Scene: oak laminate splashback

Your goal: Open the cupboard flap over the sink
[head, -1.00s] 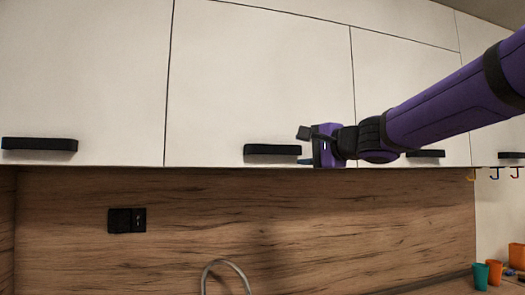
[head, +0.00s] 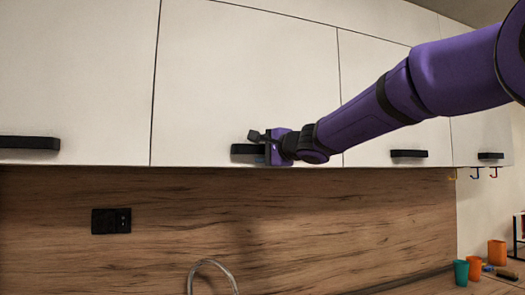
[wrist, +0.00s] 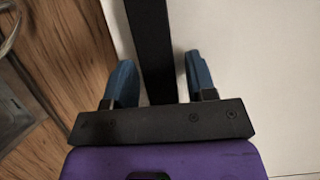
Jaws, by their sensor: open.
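The white cupboard flap (head: 245,75) over the sink is closed, flush with its neighbours. Its black bar handle (head: 242,150) runs along the lower edge, and my gripper (head: 262,148) is at the handle's right part, hiding that end. In the wrist view, the handle (wrist: 149,40) runs between the two blue fingers of my gripper (wrist: 160,80). The fingers are apart, one on each side of the bar, with a visible gap on the right. The tap (head: 212,265) shows at the bottom of the head view; the sink basin is out of that view.
Other closed white flaps with black handles (head: 28,143) (head: 409,154) flank this one. Below is the wooden splashback (head: 300,225) with a black socket (head: 111,221). Hooks (head: 476,173) and several cups (head: 461,272) are at the right. The space below the flap is clear.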

